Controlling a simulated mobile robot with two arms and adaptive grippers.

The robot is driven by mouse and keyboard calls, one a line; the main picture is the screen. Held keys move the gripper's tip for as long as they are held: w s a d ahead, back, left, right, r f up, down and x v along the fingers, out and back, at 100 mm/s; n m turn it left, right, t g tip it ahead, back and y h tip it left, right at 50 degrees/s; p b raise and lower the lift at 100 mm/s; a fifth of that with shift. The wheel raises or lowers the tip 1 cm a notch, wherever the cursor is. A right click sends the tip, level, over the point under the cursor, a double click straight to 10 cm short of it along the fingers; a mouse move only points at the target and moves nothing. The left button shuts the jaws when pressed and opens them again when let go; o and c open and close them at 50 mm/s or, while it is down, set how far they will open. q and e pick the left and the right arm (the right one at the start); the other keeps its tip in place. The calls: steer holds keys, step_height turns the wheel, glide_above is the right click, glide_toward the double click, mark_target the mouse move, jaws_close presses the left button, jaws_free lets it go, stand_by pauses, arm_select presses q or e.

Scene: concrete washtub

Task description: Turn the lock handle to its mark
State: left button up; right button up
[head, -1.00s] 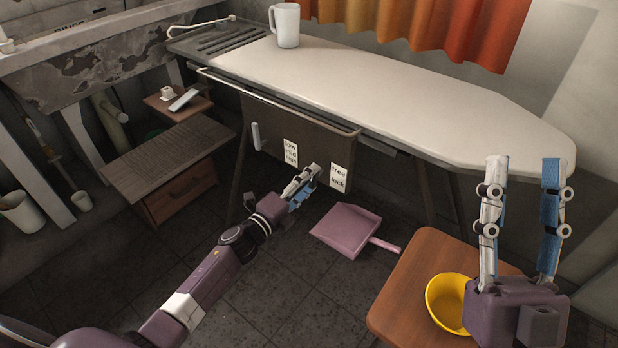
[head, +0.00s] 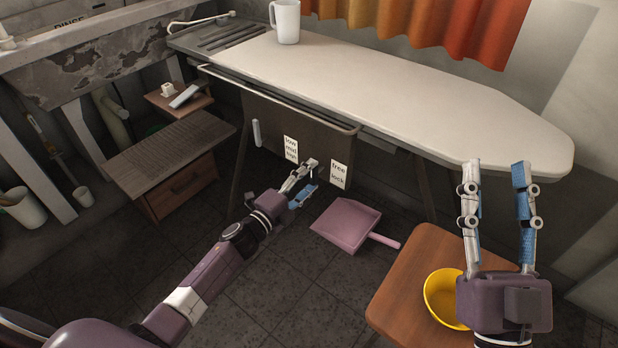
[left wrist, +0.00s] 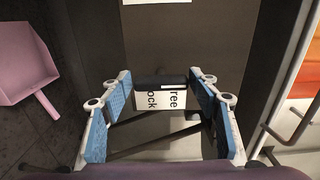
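A dark brown panel (head: 275,140) hangs under the ironing board. In that view a short black bar (left wrist: 150,81), likely the lock handle, lies along the label's edge between my left fingers. My left gripper (head: 312,176) is open in front of the panel, left of the label in the head view, one finger on each side of the bar. I cannot tell whether they touch it. My right gripper (head: 496,163) is open and empty, raised at the right.
A second label (head: 291,148) and a white handle (head: 257,133) are on the panel's left. A pink dustpan (head: 346,224) lies on the floor below. A wooden stool (head: 402,275) with a yellow bowl (head: 440,297) stands by my right gripper. A white mug (head: 286,22) stands above.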

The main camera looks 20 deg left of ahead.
arm_select(q)
steer(key=shift+o, duration=1.1)
steer(key=shift+s, duration=0.1)
steer(key=v, duration=1.2)
